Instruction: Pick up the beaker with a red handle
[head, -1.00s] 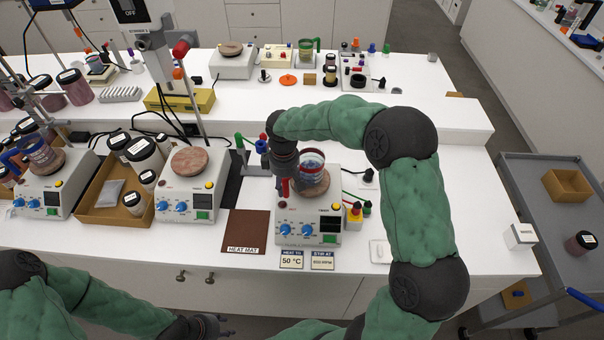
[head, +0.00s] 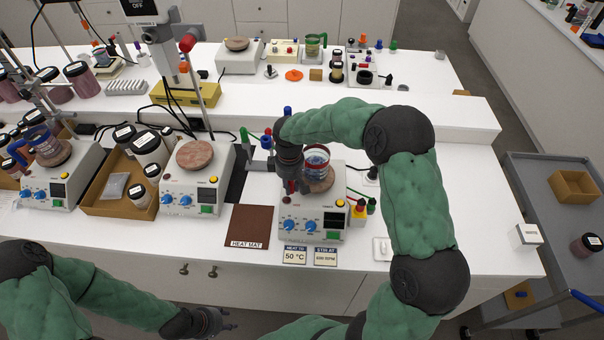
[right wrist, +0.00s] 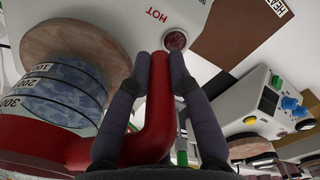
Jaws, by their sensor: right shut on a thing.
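The beaker (head: 317,154) is clear with a red rim band and bluish contents. It is over the round brown top (head: 319,182) of the front right hotplate. In the right wrist view the beaker (right wrist: 58,92) shows dark volume marks, and its red handle (right wrist: 158,110) lies between my fingers. My right gripper (head: 293,188) is shut on that handle; its fingers also show in the right wrist view (right wrist: 158,62). I cannot tell whether the beaker touches the hotplate top. My left gripper (head: 232,319) is empty, low at the front edge, with its fingers apart.
Another hotplate (head: 192,182) stands left, beside a cardboard tray (head: 100,208) of jars. A blue-handled beaker (head: 47,150) is at far left. A brown heat mat (head: 249,226) lies bare in front. A grey cart (head: 540,200) is at right.

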